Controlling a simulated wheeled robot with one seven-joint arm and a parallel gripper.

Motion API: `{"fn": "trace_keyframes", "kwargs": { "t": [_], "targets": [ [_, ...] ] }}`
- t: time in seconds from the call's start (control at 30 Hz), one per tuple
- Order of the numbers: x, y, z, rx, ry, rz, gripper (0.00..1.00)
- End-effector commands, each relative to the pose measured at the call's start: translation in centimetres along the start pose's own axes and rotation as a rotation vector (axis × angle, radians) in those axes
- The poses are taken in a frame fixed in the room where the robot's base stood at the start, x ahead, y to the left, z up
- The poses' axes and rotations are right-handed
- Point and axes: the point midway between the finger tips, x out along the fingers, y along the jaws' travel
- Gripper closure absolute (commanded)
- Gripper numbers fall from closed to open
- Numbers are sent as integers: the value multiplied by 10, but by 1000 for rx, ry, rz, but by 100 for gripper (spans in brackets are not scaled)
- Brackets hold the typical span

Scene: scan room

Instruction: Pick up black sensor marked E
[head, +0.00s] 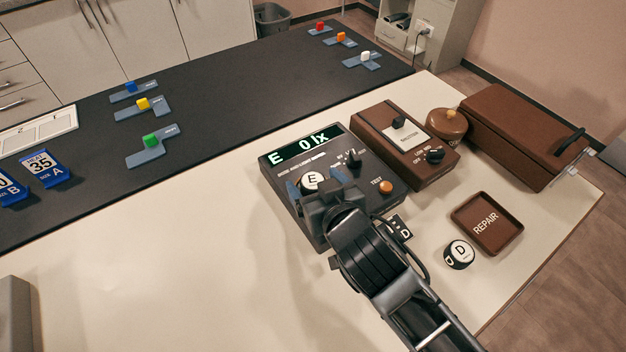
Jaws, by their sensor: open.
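The sensor marked E (312,180) has a white top with a black E. It sits on the dark meter box (283,164), whose green display reads "E 0 lx". My gripper (311,188) is over the box, with its blue-grey fingers apart on either side of the sensor's near part. I cannot tell whether the fingers touch it. The sensor's lower side is hidden by my gripper.
A sensor marked D (459,254) stands near the brown REPAIR tray (487,223). A brown switch box (405,146), a round brown lidded pot (447,123) and a brown case (525,133) stand at the right. The light tabletop (190,270) is clear at the left.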

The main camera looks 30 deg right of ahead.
Motion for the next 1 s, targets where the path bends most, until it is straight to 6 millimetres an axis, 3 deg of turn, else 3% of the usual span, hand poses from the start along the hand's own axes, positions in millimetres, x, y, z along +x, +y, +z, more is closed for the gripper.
{"fn": "trace_keyframes", "kwargs": {
  "t": [0.2,0.87,1.0],
  "targets": [
    [1,0,0,0,0,0,18],
    [0,0,0,0,0,0,81],
    [0,0,0,0,1,0,81]
  ]
}}
